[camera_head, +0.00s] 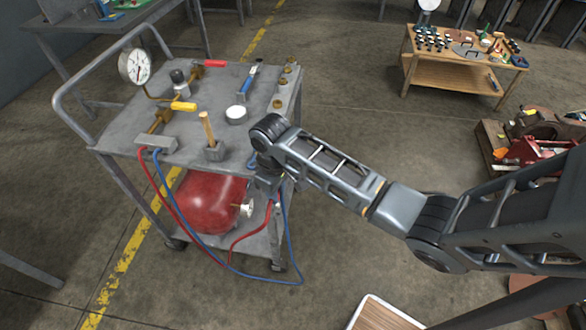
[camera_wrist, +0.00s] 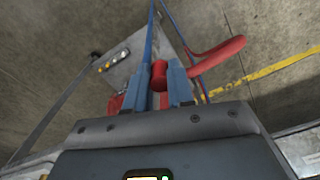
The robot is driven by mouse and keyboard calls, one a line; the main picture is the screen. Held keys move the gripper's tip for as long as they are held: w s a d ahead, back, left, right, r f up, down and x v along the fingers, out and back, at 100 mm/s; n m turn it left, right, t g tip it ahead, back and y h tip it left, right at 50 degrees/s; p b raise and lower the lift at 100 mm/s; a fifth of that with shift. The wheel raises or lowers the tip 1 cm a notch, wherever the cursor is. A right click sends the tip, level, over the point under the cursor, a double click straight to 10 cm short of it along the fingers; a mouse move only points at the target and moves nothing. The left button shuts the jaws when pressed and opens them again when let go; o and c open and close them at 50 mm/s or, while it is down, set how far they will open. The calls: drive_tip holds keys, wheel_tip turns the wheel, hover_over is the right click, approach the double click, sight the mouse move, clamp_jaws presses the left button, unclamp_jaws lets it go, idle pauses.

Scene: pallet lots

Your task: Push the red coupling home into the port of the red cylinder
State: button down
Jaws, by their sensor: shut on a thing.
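The red cylinder (camera_head: 208,200) lies on the cart's lower shelf, with a pale round fitting (camera_head: 247,208) at its right end. My gripper (camera_head: 268,192) points down beside that end, at the shelf's right edge. In the wrist view, its blue-grey fingers (camera_wrist: 163,82) are shut on the red coupling (camera_wrist: 159,72). A red hose (camera_head: 250,238) rises from below to my gripper, and a thick red length of it shows in the wrist view (camera_wrist: 220,55). The coupling is hidden in the head view. I cannot tell whether it touches the port.
A blue hose (camera_head: 245,275) hangs in a loop below the shelf and passes close to my gripper. The cart's top (camera_head: 120,130) above carries a gauge (camera_head: 135,66), valves and a wooden-handled tool (camera_head: 208,130).

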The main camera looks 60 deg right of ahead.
drive_tip(key=s+a+f+b, duration=0.1)
drive_tip(key=s+a+f, duration=0.1)
drive_tip(key=a+f, duration=1.1)
drive_tip(key=shift+a+f+m, duration=0.2)
drive_tip(key=shift+a+m, duration=0.1)
drive_tip(key=shift+a, duration=0.55)
drive_tip(key=shift+d, duration=0.1)
